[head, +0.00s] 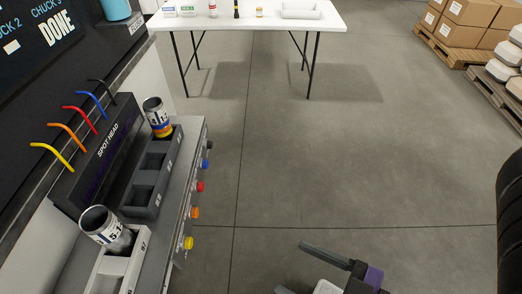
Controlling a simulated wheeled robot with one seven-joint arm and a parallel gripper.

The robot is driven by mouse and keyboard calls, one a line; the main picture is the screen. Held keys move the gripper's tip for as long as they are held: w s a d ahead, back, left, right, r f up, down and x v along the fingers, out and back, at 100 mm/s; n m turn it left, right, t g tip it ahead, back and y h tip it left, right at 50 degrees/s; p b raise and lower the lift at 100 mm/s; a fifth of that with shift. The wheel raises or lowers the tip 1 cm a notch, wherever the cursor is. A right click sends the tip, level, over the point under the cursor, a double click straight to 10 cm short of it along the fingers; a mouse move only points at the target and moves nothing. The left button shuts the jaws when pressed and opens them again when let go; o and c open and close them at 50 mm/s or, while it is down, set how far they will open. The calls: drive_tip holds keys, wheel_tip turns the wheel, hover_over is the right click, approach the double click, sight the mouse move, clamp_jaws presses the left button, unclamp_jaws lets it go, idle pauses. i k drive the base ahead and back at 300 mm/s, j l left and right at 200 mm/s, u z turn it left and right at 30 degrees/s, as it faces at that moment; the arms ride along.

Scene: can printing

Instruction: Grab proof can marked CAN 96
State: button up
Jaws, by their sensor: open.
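A can with a white label (114,236) stands tilted in the near light-grey rack at the lower left. Its dark open mouth faces up, and its label print is too small to read with certainty. A second can (156,113) sits in the far slot of the dark rack, with orange and blue bands low on it. I cannot read CAN 96 on either. My gripper (292,268) shows at the bottom centre, cut off by the frame edge. It is open with nothing seen between its fingers. It is over the floor, right of the racks and apart from both cans.
The dark rack (131,206) has two empty slots. Coloured knobs (200,187) line the bench's front edge, and coloured tubes (84,119) rise by the SPOT HEAD panel. A white table (250,22) stands at the back, boxes (466,12) at the right. The floor between is clear.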

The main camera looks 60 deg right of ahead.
sight(156, 113)
drive_tip(key=i+j, duration=0.5)
drive_tip(key=i+j+z, duration=0.1)
drive_tip(key=z, duration=0.3)
drive_tip(key=i+j+z, duration=0.15)
drive_tip(key=z, duration=0.25)
drive_tip(key=i+j+z, duration=0.1)
drive_tip(key=j+z, duration=0.25)
drive_tip(key=l+z, duration=0.15)
drive_tip(key=z, duration=0.5)
